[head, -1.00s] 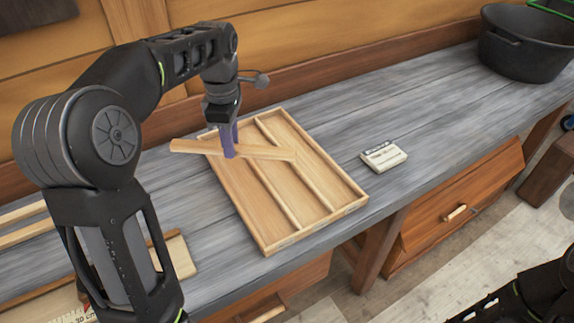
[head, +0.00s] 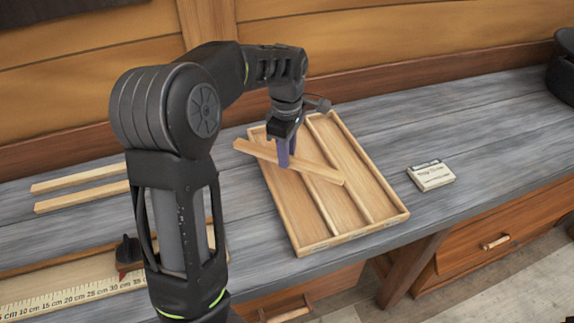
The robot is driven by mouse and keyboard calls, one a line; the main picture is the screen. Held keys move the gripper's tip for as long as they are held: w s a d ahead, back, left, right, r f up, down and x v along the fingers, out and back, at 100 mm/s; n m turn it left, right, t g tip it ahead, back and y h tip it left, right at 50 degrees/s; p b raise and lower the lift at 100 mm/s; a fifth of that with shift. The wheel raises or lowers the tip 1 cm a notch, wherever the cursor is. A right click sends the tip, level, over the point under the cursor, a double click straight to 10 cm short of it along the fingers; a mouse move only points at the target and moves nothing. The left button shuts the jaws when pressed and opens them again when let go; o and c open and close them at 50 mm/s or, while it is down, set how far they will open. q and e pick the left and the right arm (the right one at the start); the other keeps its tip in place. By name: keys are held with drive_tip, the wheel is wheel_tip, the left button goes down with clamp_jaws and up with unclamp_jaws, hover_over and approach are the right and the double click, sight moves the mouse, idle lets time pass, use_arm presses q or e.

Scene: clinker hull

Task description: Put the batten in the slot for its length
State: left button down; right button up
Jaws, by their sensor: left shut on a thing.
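My left gripper (head: 285,160) has purple fingers and is shut on a pale wooden batten (head: 318,171) near the batten's middle. The batten is over the wooden tray (head: 306,245), slanting across its slots, with its left end past the tray's left rim. It appears to be above the tray floor, though the exact gap is hard to tell. The tray is split lengthwise by thin dividers into long slots, and they look empty. My right gripper is not in view.
Two more battens (head: 80,181) lie on the grey bench at left. A measuring board (head: 75,290) with a centimetre scale and a dark stop (head: 129,252) is at front left, partly behind my arm. A black tub (head: 563,75) is far right.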

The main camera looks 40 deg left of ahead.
use_arm(q)
drive_tip(key=shift+f, duration=0.3)
drive_tip(key=shift+f, duration=1.85)
drive_tip(key=shift+f, duration=0.1)
drive_tip(key=shift+f, duration=0.15)
drive_tip(key=c, duration=1.2)
unclamp_jaws()
drive_tip(key=shift+o, duration=0.2)
wheel_tip(320, 180, up, 13)
drive_tip(key=shift+f, duration=0.2)
